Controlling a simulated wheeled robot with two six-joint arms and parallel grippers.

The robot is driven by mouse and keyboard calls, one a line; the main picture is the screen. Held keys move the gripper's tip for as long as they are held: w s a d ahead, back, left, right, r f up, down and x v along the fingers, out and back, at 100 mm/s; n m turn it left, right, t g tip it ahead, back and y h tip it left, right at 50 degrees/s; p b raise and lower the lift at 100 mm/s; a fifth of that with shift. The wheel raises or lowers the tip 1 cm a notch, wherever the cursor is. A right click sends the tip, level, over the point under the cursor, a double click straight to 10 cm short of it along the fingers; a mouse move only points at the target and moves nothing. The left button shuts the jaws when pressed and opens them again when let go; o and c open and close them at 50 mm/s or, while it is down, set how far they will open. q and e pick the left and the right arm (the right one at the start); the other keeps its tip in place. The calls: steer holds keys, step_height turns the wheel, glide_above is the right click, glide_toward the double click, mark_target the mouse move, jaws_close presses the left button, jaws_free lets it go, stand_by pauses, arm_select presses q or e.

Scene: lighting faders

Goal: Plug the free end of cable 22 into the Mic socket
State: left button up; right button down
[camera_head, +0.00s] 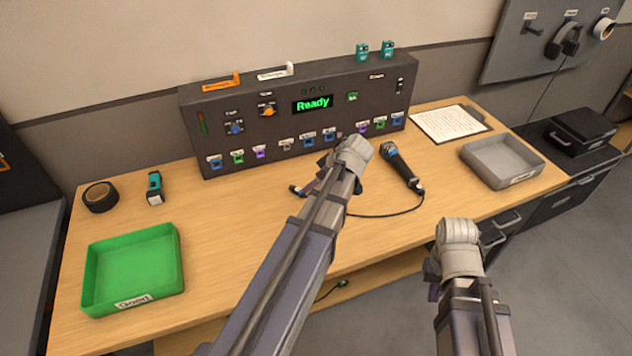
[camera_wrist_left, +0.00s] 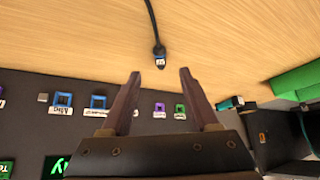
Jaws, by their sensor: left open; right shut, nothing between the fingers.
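A black cable runs from the microphone (camera_head: 397,160) past my left arm to a loose plug end (camera_head: 297,189) on the desk. In the left wrist view the plug (camera_wrist_left: 159,60) has a blue band and a small label that is hard to read. My left gripper (camera_wrist_left: 160,74) is open and empty, with the plug just beyond and between its fingertips. In the head view my left gripper (camera_head: 350,155) is before the console; its wrist hides its fingers. Coloured sockets line the console (camera_head: 255,155); I cannot tell which is Mic. My right gripper (camera_head: 458,238) is shut and empty at the desk's front edge.
A green tray (camera_head: 88,277), black tape (camera_head: 100,196) and a teal device (camera_head: 155,188) are on the left. A grey tray (camera_head: 535,163) and a clipboard (camera_head: 449,122) are on the right. The desk left of my left arm is mostly clear.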

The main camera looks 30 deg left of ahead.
mark_target(302, 191)
arm_select(q)
steer(key=b+x, duration=0.5)
steer(key=x, duration=0.2)
steer(key=shift+f+b, duration=0.2)
steer(key=shift+b, duration=0.2)
steer(key=shift+w+a+f+b, duration=0.15)
steer(key=shift+a+f+b, duration=0.3)
steer(key=shift+f+b, duration=0.05)
jaws_close()
steer(key=shift+r, duration=0.2)
step_height(302, 191, up, 5)
steer(key=p, duration=0.5)
steer(key=shift+f, duration=0.1)
